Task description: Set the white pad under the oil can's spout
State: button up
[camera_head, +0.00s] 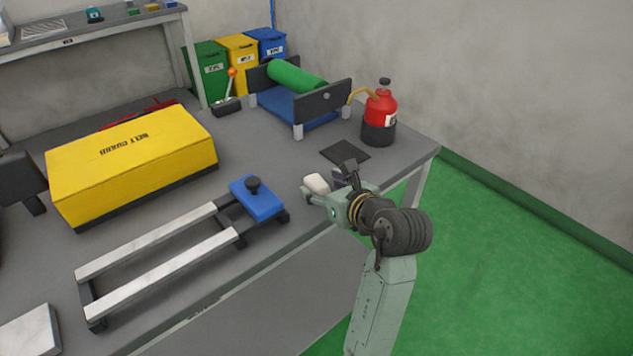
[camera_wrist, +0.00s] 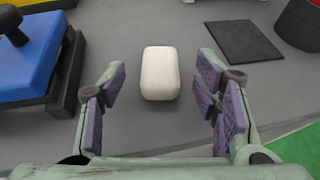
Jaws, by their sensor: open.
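The white pad (camera_wrist: 160,73) is a small rounded block lying on the grey table in the wrist view. It also shows in the head view (camera_head: 317,184), partly hidden by my gripper. My gripper (camera_wrist: 160,88) is open, with one purple-padded finger on each side of the pad and visible gaps between. In the head view my gripper (camera_head: 325,190) is low over the table's front edge. The red and black oil can (camera_head: 380,112) stands at the table's right end. Its tan spout (camera_head: 360,95) points left. Only the can's dark base (camera_wrist: 300,25) shows in the wrist view.
A flat dark square (camera_head: 345,153) lies between the pad and the can. A frame with a green roller (camera_head: 297,75) stands behind. A blue block on rails (camera_head: 257,199) is left of the pad. A yellow belt guard box (camera_head: 130,150) lies further left.

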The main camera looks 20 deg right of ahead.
jog(key=shift+x, duration=0.9)
jog(key=shift+c, duration=0.2)
jog(key=c, duration=1.1)
jog(key=shift+r, duration=0.1)
